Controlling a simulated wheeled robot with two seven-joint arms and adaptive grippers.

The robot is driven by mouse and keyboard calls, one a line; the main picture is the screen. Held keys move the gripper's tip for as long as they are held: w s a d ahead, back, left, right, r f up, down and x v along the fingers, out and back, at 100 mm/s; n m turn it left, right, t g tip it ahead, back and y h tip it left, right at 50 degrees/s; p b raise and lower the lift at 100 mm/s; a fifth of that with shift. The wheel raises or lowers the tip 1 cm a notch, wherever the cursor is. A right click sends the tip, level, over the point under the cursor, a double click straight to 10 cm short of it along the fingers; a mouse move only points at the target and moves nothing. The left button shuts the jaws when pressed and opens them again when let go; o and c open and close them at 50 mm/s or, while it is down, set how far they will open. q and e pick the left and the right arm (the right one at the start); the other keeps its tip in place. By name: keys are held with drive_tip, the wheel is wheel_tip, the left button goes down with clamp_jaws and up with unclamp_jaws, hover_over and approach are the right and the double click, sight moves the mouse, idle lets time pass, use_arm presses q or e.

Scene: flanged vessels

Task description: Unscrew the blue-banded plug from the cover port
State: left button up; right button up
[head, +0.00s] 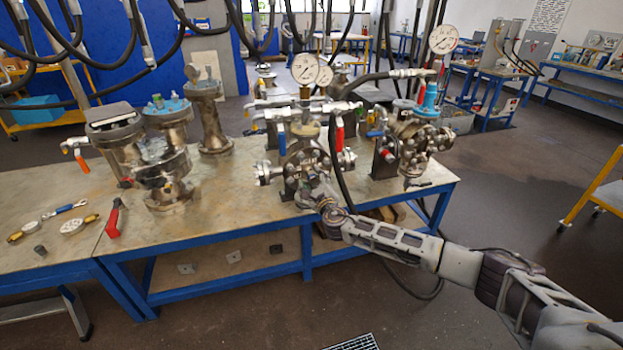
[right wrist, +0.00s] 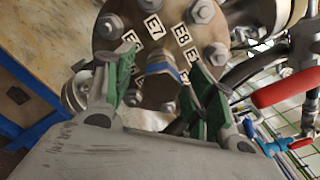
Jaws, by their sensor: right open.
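The blue-banded plug (right wrist: 160,72) shows in the right wrist view, a metallic fitting with a blue band, low on a round bolted cover (right wrist: 176,38) with labels such as E7 and E8. My right gripper (right wrist: 162,82) is open, its green-padded fingers on either side of the plug. I see gaps beside the plug; whether the right pad touches it I cannot tell. In the head view my right gripper (head: 318,194) is in front of the bolted vessel (head: 303,160), and the plug is hidden there. My left gripper is not in view.
A red-handled valve (right wrist: 285,88) and hoses are to the right of the cover in the right wrist view. Pressure gauges (head: 305,68) rise above the vessel. Another flanged assembly (head: 410,140) stands to its right.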

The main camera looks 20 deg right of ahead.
drive_tip(key=s, duration=1.1)
drive_tip(key=shift+s+d, duration=0.25)
drive_tip(key=shift+s, duration=0.15)
drive_tip(key=shift+c, duration=0.4)
